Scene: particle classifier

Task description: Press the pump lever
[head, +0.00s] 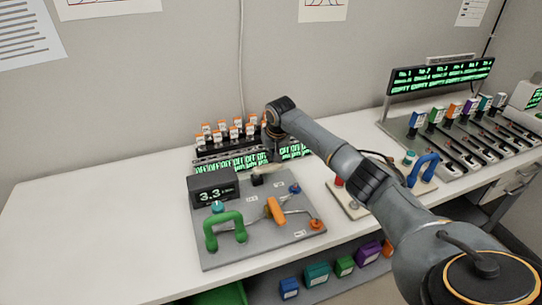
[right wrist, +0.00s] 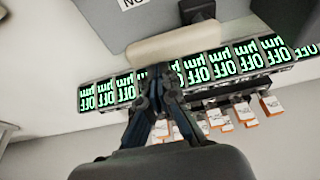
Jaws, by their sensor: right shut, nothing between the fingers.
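A cream bar-shaped lever (head: 268,169) on a black mount (head: 257,180) sits at the back edge of the grey pump panel (head: 225,255); I take it as the pump lever. In the right wrist view the cream lever (right wrist: 175,42) lies just beyond my fingertips, its black mount (right wrist: 197,10) behind it. My right gripper (head: 272,154) points down over the lever's end; its shut, empty fingers also show in the right wrist view (right wrist: 160,88). I cannot tell whether they touch the lever. My left gripper is not in view.
The panel carries a 3.3 display (head: 213,194), a green handle (head: 226,231) and an orange handle (head: 276,210). Behind it stands a rack of orange-capped vials (head: 228,132) with green OFF displays. A blue handle (head: 423,168) stands right. The left tabletop (head: 90,220) is clear.

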